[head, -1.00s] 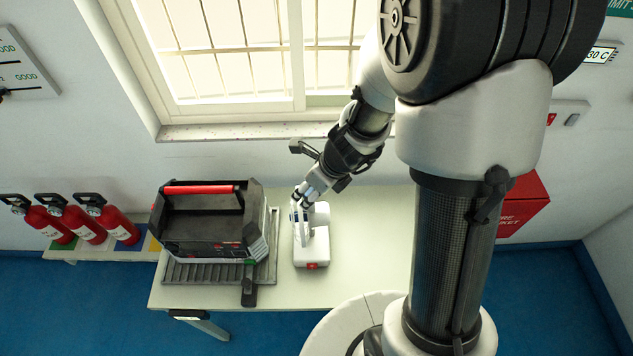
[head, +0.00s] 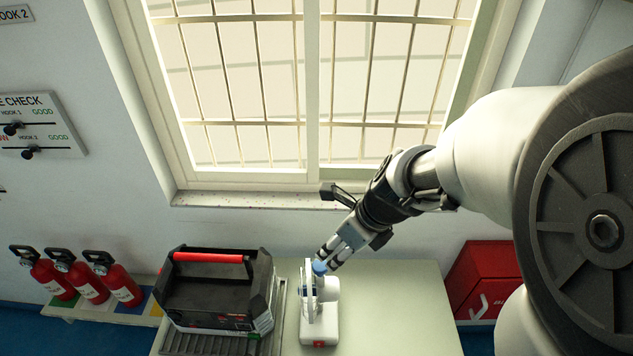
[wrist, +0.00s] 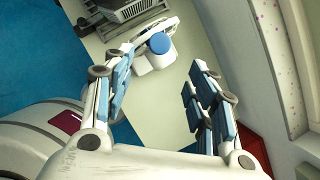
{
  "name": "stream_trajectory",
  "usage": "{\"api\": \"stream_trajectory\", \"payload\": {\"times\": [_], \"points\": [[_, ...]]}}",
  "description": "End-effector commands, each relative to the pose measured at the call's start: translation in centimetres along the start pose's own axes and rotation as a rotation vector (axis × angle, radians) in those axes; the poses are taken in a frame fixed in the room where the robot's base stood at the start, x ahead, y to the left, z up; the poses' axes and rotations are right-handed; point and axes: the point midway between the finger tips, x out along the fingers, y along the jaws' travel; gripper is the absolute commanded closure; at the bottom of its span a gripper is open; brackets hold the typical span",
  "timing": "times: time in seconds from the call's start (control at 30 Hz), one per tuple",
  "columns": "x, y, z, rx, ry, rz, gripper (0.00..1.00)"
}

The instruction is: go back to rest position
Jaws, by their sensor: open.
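My gripper (wrist: 160,100) is open in the wrist view, with blue-padded fingers set well apart and nothing between them. In the head view my gripper (head: 328,262) is above the table, at the upper side of a small white device (head: 320,325). The device stands on the pale table (head: 400,315), and a blue round part on it also shows in the wrist view (wrist: 160,43), beyond the fingertips. In the head view I cannot tell whether the fingers touch the device.
A black case with a red handle (head: 208,257) sits on a ribbed tray (head: 283,300) left of the device. Several red fire extinguishers (head: 122,286) stand further left. A red box (head: 485,280) is on the right. A barred window (head: 318,90) with a sill is behind my arm.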

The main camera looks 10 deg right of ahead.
Motion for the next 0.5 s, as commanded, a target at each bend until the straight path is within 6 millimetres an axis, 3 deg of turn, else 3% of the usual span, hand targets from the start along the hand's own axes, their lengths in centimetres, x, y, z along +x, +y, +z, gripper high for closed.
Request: {"api": "stream_trajectory", "payload": {"times": [0.33, 0.43, 0.5], "points": [[-0.1, 0.2, 0.0, -0.042, -0.002, -0.002, 0.48], [-0.7, 1.2, -0.2, -0.214, -0.004, -0.009, 0.48], [-1.4, 2.3, -0.6, -0.428, -0.001, -0.016, 0.48]]}}
